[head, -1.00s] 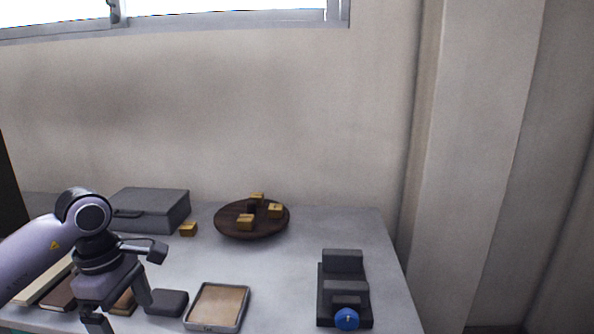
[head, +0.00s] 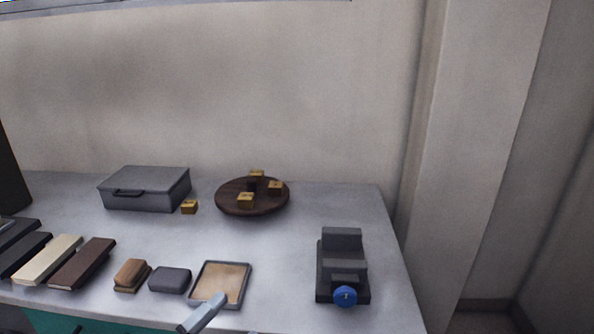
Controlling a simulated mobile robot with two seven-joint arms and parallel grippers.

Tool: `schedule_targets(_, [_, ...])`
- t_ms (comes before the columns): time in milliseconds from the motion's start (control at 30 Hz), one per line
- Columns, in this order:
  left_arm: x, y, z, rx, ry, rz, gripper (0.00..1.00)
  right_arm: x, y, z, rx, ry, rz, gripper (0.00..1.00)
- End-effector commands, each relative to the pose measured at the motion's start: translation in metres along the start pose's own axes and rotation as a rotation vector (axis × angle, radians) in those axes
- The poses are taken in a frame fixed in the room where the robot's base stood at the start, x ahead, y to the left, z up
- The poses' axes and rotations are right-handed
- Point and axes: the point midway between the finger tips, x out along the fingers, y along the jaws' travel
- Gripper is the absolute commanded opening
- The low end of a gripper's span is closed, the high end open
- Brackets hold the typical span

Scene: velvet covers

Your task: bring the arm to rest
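Neither of my grippers shows in the head view, and no part of my arms can be made out. The grey table (head: 290,255) stands against the wall, with its things resting on it and nothing seen held.

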Motion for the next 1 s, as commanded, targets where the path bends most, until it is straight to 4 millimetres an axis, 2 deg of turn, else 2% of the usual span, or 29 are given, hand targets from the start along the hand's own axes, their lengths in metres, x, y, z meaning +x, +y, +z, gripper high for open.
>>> schedule_targets(100, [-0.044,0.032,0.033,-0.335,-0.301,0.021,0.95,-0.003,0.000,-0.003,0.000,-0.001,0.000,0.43])
schedule_targets(233, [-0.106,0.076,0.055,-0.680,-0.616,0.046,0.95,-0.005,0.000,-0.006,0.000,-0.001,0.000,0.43])
schedule_targets(300, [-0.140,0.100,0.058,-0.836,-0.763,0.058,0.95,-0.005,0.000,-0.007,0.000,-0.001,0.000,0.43])
schedule_targets(400, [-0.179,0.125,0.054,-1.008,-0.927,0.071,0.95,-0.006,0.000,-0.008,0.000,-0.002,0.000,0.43])
schedule_targets(500, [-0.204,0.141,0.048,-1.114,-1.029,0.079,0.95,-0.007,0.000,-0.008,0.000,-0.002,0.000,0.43])
schedule_targets(633, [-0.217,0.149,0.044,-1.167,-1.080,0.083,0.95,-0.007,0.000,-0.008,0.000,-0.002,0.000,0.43])
schedule_targets(1000, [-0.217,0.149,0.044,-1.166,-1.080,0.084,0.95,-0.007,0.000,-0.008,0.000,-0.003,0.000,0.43])
